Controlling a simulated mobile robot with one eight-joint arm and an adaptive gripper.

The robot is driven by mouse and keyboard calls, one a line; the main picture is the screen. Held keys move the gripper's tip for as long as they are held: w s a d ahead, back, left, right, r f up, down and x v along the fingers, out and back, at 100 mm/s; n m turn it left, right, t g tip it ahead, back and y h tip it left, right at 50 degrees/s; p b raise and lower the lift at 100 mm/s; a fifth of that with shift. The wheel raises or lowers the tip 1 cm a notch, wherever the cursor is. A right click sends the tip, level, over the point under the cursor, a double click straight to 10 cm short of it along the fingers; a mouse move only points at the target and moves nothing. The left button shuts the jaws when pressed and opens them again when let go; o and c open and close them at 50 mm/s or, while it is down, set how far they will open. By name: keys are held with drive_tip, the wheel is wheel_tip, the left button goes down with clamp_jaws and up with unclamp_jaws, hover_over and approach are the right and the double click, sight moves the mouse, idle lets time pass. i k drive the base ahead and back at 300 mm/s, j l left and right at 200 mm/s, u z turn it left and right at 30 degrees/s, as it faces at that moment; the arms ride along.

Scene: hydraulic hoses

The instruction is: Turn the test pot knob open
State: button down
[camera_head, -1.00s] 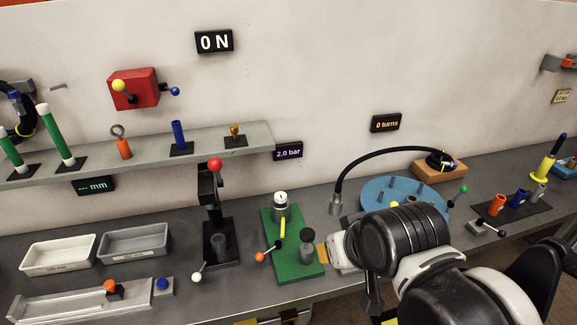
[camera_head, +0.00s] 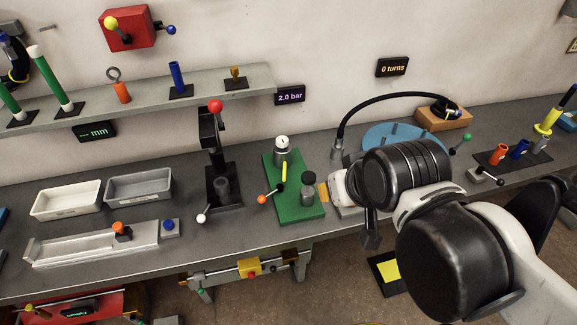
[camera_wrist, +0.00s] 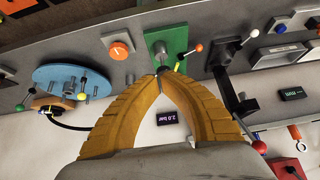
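My gripper (camera_wrist: 160,76) has two ribbed yellow-orange fingers whose tips meet in the wrist view, with nothing clearly held between them. In the head view a bit of a fingertip (camera_head: 322,192) shows beside the green board (camera_head: 308,212); my arm hides the rest. A round orange knob (camera_wrist: 118,48) on a pale plate (camera_wrist: 122,37) lies apart from the fingertips in the wrist view; no label tells whether it is the test pot's. The green board (camera_wrist: 157,42) bears a grey pot with a white top (camera_head: 282,146), a black-capped grey cylinder (camera_head: 308,190) and an orange-tipped lever (camera_head: 264,198).
A black stand with a red-balled lever (camera_head: 214,107) rises left of the green board. A blue disc (camera_head: 385,135) with pegs and a black hose (camera_head: 375,101) are behind my arm. Displays read "2.0 bar" (camera_head: 290,95) and "0 turns" (camera_head: 393,67). Two trays (camera_head: 68,213) stand left.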

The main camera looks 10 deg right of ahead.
sight(282, 142)
drive_tip(key=i+l, duration=0.15)
drive_tip(key=l, duration=0.25)
drive_tip(key=i+l, duration=0.2)
drive_tip(key=l, duration=0.15)
drive_tip(key=i+l+u, duration=0.1)
drive_tip(key=l, duration=0.3)
drive_tip(key=i+l, duration=0.25)
drive_tip(key=l+u, duration=0.05)
drive_tip(key=l, duration=0.05)
